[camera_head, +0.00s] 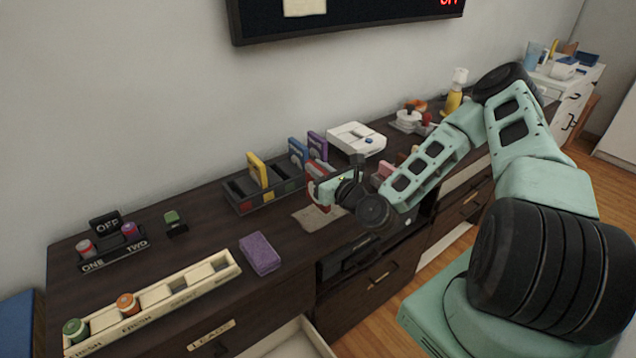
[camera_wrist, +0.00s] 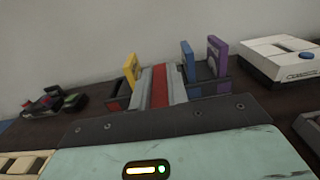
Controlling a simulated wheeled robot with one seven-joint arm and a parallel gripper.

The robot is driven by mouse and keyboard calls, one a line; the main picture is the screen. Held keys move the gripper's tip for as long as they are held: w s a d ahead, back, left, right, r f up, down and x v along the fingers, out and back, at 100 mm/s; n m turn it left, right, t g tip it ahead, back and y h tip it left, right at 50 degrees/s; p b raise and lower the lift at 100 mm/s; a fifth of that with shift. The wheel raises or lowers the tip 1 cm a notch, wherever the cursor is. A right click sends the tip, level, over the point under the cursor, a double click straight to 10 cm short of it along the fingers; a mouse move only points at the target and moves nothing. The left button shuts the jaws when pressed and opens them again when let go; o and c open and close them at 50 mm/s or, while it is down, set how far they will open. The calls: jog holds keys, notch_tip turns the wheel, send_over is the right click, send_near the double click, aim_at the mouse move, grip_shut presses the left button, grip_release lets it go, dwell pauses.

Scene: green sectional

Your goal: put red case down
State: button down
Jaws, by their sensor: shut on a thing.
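My gripper (camera_head: 322,188) is shut on the red case (camera_head: 317,170), at the right end of a dark slotted rack (camera_head: 243,207) on the dresser. In the wrist view the red case (camera_wrist: 160,84) is a red strip between the two grey fingers, in front of the rack (camera_wrist: 207,89). A yellow case (camera_head: 257,170), a blue case (camera_head: 298,153) and a purple case (camera_head: 317,146) stand upright in the rack. In the wrist view the red case is between the yellow one and the blue one. I cannot tell whether its lower edge touches the rack.
A white console (camera_head: 356,140) is behind and right of the rack. A brown cloth (camera_head: 318,218) lies in front of it. A purple block (camera_head: 260,253), a cream tray (camera_head: 160,302) and a ONE/TWO holder (camera_head: 115,255) are to the left. A drawer (camera_head: 293,340) is open below.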

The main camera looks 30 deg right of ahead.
jog(key=shift+f, duration=1.85)
jog(key=shift+f, duration=0.2)
jog(key=c, duration=1.4)
grip_release()
jog(key=shift+o, duration=0.2)
jog(key=shift+r, duration=0.15)
